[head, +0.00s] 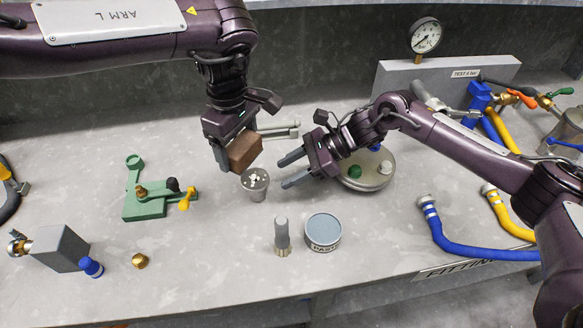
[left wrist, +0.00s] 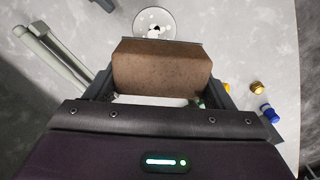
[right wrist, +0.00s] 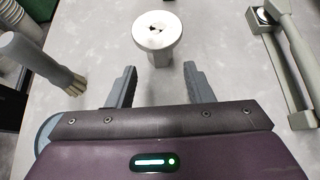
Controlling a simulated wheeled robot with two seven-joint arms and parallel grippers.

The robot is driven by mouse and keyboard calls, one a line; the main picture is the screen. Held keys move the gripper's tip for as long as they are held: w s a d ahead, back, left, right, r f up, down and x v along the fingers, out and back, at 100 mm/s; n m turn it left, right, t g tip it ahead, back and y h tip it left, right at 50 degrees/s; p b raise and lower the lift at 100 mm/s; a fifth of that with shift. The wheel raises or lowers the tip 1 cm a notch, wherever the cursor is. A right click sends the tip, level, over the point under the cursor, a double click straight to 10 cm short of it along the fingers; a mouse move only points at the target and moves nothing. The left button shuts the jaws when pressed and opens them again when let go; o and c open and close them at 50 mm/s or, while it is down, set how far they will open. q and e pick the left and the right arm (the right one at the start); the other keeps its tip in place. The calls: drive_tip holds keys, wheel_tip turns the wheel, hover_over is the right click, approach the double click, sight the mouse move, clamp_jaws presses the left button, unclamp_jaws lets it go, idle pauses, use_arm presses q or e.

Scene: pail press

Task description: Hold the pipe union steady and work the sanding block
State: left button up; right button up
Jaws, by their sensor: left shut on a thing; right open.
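The pipe union (head: 255,183) is a grey metal fitting with a wide round top, standing upright on the bench. It also shows in the left wrist view (left wrist: 154,18) and the right wrist view (right wrist: 157,35). My left gripper (head: 237,152) is shut on the brown sanding block (head: 245,150), held just above and behind the union in the head view. The block fills the jaws in the left wrist view (left wrist: 160,72). My right gripper (head: 281,172) is open and empty, to the right of the union. In the right wrist view the union stands just beyond its fingertips, between their lines.
A brush (head: 282,233) and a paste tin (head: 323,232) stand in front. A green fixture (head: 150,205) stands left. A round tray (head: 378,178) lies behind my right gripper, and a grey metal tool (head: 280,130) lies behind the block. Hoses (head: 455,240) lie at right.

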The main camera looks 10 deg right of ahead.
sight(265, 198)
drive_tip(key=x, duration=0.7)
drive_tip(key=shift+a+f, duration=0.25)
drive_tip(key=shift+a, duration=0.05)
clamp_jaws()
idle(0.4)
drive_tip(key=shift+s+f+m+t, duration=0.1)
drive_tip(key=shift+s+m+t, duration=0.25)
drive_tip(key=shift+m+t, duration=0.4)
drive_tip(key=m+t, duration=0.2)
drive_tip(key=m+t+h, duration=0.1)
drive_tip(key=shift+s, duration=0.25)
